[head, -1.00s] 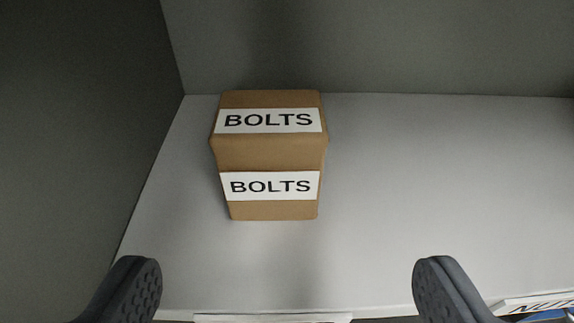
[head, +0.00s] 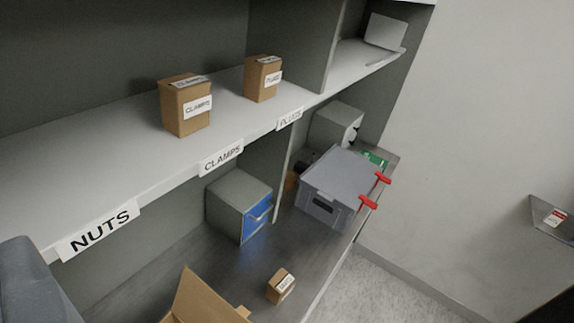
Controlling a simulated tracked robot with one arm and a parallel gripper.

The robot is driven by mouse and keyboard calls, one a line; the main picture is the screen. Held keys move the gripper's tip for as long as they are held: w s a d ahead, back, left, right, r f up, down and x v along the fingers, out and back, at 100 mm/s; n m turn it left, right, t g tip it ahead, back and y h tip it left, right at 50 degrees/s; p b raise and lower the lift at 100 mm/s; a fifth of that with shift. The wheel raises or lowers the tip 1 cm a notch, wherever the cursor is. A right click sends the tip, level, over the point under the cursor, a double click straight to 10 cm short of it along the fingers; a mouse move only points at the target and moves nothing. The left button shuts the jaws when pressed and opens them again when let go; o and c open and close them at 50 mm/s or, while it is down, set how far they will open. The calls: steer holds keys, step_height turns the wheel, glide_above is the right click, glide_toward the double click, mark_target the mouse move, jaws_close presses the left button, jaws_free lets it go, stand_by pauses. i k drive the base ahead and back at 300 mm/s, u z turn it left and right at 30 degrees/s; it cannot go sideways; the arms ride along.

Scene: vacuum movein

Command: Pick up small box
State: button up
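A small brown cardboard box (head: 276,289) with a white label sits on the dark lower counter, at the bottom middle of the view. Its label is too small to read surely. Two other small cartons stand on the upper shelf: one labelled CLAMPS (head: 180,110) and a smaller one with a label that seems to read PLUGS (head: 257,84). A dark grey rounded shape at the lower left edge may be part of my gripper. Its two fingertips do not show as a pair, and no box shows between them.
An open cardboard carton (head: 195,295) stands left of the small box. A grey crate with red handles (head: 330,207) and a grey bin with a blue front (head: 237,203) stand behind. The shelf edge (head: 150,196) overhangs the counter. Floor (head: 385,290) shows at right.

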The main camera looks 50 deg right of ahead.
mark_target(279, 286)
steer(key=z, duration=1.1)
